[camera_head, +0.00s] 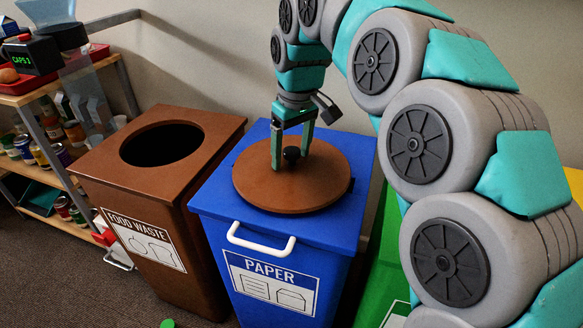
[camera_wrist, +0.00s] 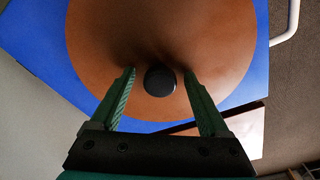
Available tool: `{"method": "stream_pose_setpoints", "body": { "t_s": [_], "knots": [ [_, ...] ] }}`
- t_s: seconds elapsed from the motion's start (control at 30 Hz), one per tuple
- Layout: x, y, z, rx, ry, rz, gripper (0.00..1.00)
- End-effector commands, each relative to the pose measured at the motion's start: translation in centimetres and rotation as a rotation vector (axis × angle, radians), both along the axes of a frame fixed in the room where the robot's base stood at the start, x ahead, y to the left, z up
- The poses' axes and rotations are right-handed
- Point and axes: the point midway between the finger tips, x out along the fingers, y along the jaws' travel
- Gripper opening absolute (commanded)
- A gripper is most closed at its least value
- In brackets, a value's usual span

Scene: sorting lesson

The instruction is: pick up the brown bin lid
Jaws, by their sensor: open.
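The brown bin lid (camera_head: 310,195) is a round disc with a dark knob (camera_head: 291,154) on top. It lies flat on top of the blue paper bin (camera_head: 280,231). My gripper (camera_head: 291,162) points down over the lid, its fingers open on either side of the knob in the head view. In the wrist view the lid (camera_wrist: 95,50) fills the upper middle, and the black knob (camera_wrist: 160,79) sits between the two green fingertips (camera_wrist: 160,72) with a gap on each side. Whether the fingertips touch the lid is unclear.
The brown food waste bin (camera_head: 152,190) stands left of the blue bin, with an open round hole (camera_head: 162,144). A green bin (camera_head: 380,265) is partly hidden behind my arm on the right. A shelf (camera_head: 50,160) with jars and cans stands at far left.

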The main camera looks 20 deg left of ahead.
Motion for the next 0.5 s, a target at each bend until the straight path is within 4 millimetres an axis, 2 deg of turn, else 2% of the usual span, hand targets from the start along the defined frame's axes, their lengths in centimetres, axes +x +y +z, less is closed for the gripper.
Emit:
{"method": "stream_pose_setpoints", "body": {
  "t_s": [0.07,0.5],
  "knots": [
    [0.00,0.00,0.00,0.000,0.000,0.000,0.79],
    [-0.01,0.00,-0.01,-0.001,0.000,0.000,0.30]
  ]
}}
